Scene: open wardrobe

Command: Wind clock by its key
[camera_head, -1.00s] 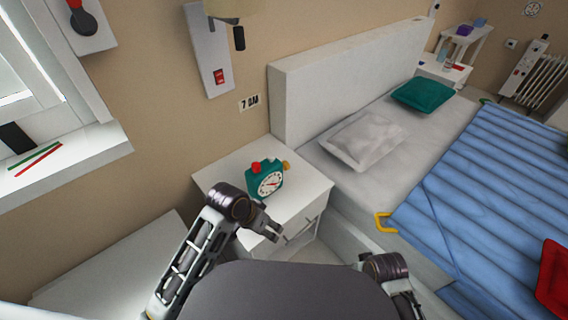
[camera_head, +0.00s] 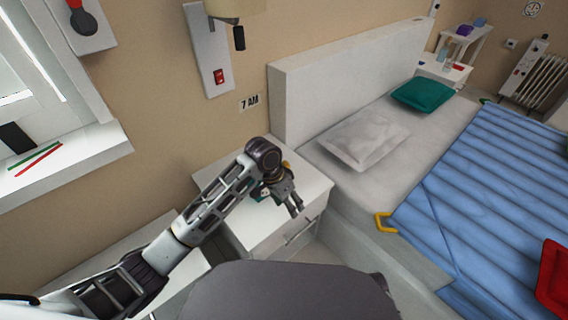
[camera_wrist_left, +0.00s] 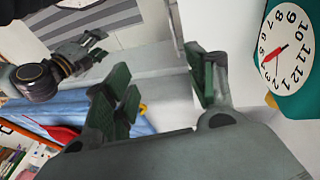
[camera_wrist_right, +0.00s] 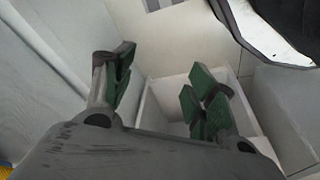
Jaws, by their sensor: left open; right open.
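A teal clock with a white face (camera_wrist_left: 287,45) and red hands shows at the right edge of the left wrist view. In the head view my left arm hides most of it; a small teal part (camera_head: 258,192) shows on the white nightstand (camera_head: 314,184). A bit of yellow-orange, perhaps the key, shows behind the wrist. My left gripper (camera_head: 298,208) is open and empty, in front of the clock; its fingers (camera_wrist_left: 165,75) are apart and beside the clock. My right gripper (camera_wrist_right: 163,88) is open and empty. It is out of the head view.
The bed with a grey pillow (camera_head: 362,140) and blue blanket (camera_head: 490,170) stands right of the nightstand. A windowsill (camera_head: 75,160) is at left.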

